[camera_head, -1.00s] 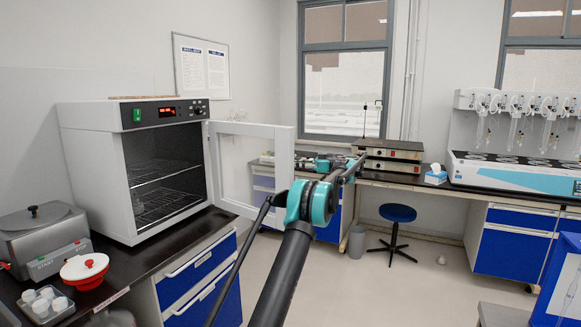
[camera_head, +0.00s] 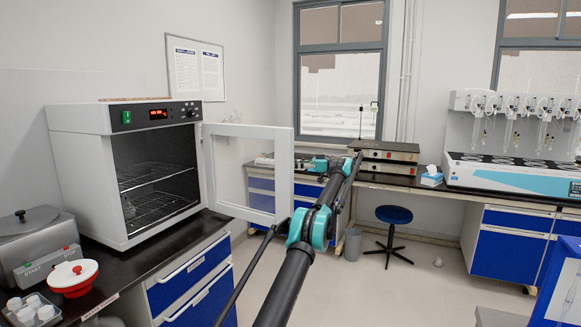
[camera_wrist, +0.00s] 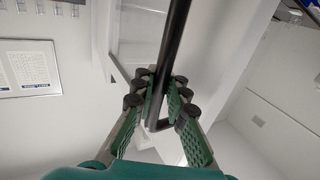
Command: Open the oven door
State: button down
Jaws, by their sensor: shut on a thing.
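The white oven (camera_head: 85,190) stands on the black bench at the left. Its cavity with wire racks is exposed. The oven door (camera_head: 283,175), a white frame with a glass pane, is hinged at the oven's right side and stands swung wide open. In the wrist view, my gripper (camera_wrist: 160,101) is shut on the black bar handle (camera_wrist: 172,45) of the door, with its green finger pads on either side of the bar. The white door panel (camera_wrist: 205,55) is behind it. In the head view the handle is hidden and the grip cannot be made out.
A steel bath (camera_head: 35,240), a red-and-white pot (camera_head: 73,277) and a tray of white cups (camera_head: 32,310) sit on the bench before the oven. A blue stool (camera_head: 394,215) stands on the floor at right. Open floor lies around it.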

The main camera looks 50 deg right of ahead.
jog(key=shift+s+d+r, duration=0.1)
jog(key=c, duration=1.5)
grip_release()
jog(key=shift+c, duration=0.2)
jog(key=shift+a, duration=0.25)
